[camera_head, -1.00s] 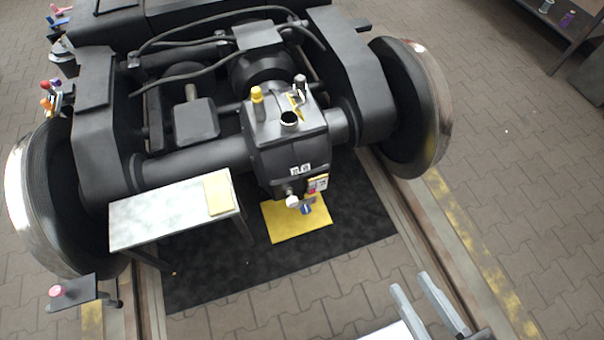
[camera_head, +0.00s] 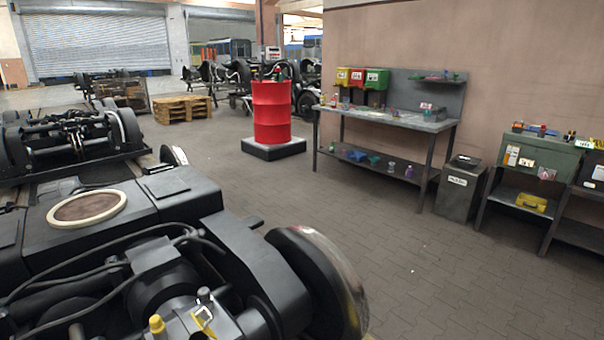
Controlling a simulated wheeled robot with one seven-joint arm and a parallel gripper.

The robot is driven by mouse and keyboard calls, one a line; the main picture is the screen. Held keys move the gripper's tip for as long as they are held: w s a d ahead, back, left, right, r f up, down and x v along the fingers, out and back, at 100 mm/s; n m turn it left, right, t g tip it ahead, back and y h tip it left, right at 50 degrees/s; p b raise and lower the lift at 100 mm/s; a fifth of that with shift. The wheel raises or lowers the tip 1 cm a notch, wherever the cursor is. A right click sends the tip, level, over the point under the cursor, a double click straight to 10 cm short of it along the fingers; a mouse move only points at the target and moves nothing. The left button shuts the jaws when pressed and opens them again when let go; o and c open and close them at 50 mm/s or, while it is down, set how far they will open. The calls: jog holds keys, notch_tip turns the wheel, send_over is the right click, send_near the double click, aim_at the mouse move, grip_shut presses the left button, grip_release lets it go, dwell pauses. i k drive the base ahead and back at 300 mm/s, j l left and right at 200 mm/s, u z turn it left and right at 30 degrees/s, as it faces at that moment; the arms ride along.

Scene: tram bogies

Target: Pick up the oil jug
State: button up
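I cannot make out an oil jug for certain in the head view. Several small coloured items stand on the workbench (camera_head: 432,125) and on its lower shelf (camera_head: 395,172), too small to tell apart. A red drum (camera_head: 272,112) stands on a dark square base (camera_head: 273,149) left of the workbench, with small items on its top that I cannot identify. My gripper is not in view.
A dark bogie (camera_head: 160,260) with a wheel (camera_head: 325,275) fills the lower left. A grey bin (camera_head: 460,187) and a green-grey cabinet (camera_head: 545,155) stand at the right. Wooden pallets (camera_head: 182,108) lie at the back. The paved floor (camera_head: 420,255) between is clear.

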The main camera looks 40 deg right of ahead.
aim_at(346, 100)
jog(key=z, duration=1.55)
